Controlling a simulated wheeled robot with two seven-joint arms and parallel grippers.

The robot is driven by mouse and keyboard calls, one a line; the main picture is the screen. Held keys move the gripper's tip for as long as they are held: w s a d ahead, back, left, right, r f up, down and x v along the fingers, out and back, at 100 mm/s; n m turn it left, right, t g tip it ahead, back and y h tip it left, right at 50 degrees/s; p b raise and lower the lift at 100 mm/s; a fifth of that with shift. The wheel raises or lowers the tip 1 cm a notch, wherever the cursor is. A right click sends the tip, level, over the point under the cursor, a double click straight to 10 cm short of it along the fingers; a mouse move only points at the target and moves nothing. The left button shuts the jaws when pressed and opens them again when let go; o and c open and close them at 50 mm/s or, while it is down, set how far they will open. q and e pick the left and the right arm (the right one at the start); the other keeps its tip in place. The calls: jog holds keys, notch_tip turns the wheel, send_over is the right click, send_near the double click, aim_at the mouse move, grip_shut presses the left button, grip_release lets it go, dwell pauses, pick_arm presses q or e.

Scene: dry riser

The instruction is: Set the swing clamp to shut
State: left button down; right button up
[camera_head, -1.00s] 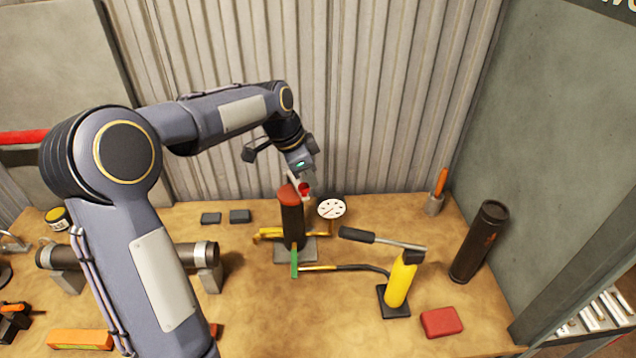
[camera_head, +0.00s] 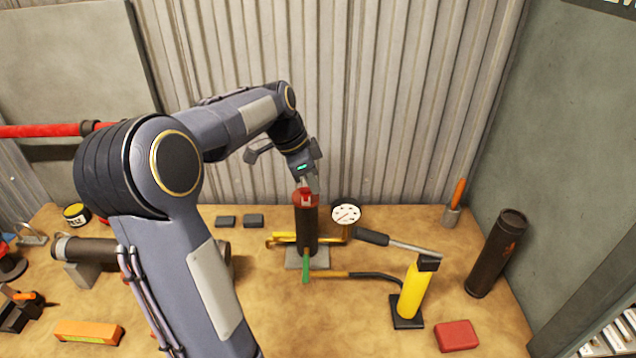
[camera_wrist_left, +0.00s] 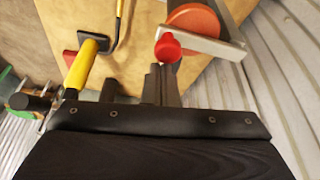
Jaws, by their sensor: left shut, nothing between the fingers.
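The dry riser is a dark upright pipe (camera_head: 306,228) on a grey base plate, with an orange-red cap on top, clear in the left wrist view (camera_wrist_left: 198,18). The swing clamp is a pale grey metal bar (camera_wrist_left: 212,46) with a red knob (camera_wrist_left: 167,48) at one end; it lies alongside or over the cap's edge. My left gripper (camera_head: 309,186) is just above the pipe's top, pointing down. In the left wrist view its fingers (camera_wrist_left: 158,72) are shut and empty, with their tips close to the knob; I cannot tell whether they touch. My right gripper is out of view.
A white dial gauge (camera_head: 346,214) stands right of the pipe. A dark cylinder (camera_head: 496,253) stands at the right. A corrugated wall (camera_head: 400,100) closes the back.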

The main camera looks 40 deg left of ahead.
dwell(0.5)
pick_arm(q)
notch_tip(320, 180, up, 10)
jog(key=shift+d, duration=0.15)
dwell(0.5)
jog(key=shift+w+d, duration=0.1)
